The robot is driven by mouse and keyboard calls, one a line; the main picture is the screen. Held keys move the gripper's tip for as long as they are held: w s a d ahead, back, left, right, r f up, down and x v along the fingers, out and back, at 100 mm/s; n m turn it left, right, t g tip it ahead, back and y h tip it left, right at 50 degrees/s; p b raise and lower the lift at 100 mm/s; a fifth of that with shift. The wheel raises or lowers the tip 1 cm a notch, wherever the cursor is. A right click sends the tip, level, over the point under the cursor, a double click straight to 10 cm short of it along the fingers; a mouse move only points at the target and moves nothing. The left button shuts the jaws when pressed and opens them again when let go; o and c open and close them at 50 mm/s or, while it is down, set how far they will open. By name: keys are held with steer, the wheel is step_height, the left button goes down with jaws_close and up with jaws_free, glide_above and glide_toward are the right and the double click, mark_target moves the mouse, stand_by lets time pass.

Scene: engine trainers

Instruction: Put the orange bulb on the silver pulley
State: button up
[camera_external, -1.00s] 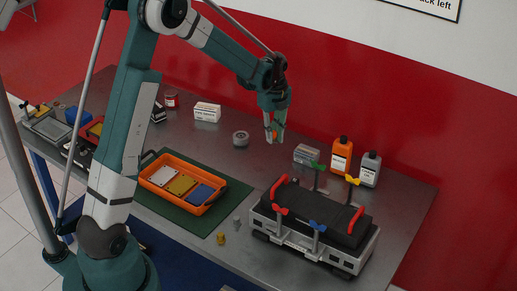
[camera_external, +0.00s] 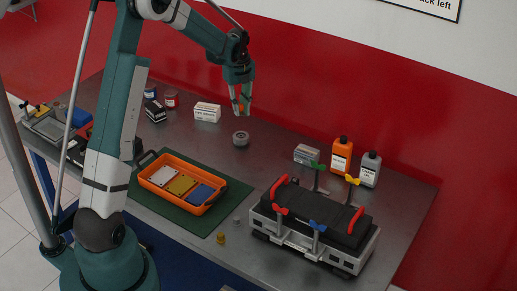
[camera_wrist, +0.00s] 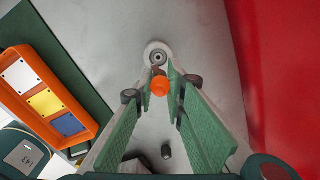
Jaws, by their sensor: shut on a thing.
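The silver pulley (camera_external: 240,138) lies flat on the metal table, between the white box and the engine block. It also shows in the wrist view (camera_wrist: 158,54), just beyond my fingertips, with a dark hole at its centre. My gripper (camera_external: 241,101) is shut on the orange bulb (camera_wrist: 159,86) and holds it in the air above the pulley. In the external view only a little orange shows between the fingers. The bulb and the pulley look apart. The fingers hide part of the bulb.
An orange tray (camera_external: 165,190) with coloured plates sits on a green mat (camera_external: 147,201) in front. The engine block (camera_external: 312,225) stands at the right, with orange and grey bottles behind it. A white box (camera_external: 207,112) is left of the pulley. Table around the pulley is clear.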

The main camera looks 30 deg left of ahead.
steer(key=shift+a, duration=0.1)
stand_by(0.3)
glide_above(241, 135)
steer(key=shift+s+f, duration=0.1)
steer(key=shift+f, duration=3)
steer(key=shift+f, duration=0.15)
steer(key=shift+f+b, duration=0.35)
steer(key=shift+f, duration=1.4)
steer(key=shift+f, duration=0.15)
steer(key=o, duration=0.7)
steer(key=shift+r, duration=0.2)
step_height(241, 135, up, 12)
steer(key=shift+s+f+p, duration=0.1)
steer(key=shift+s+p, duration=0.05)
steer(key=shift+p, duration=0.25)
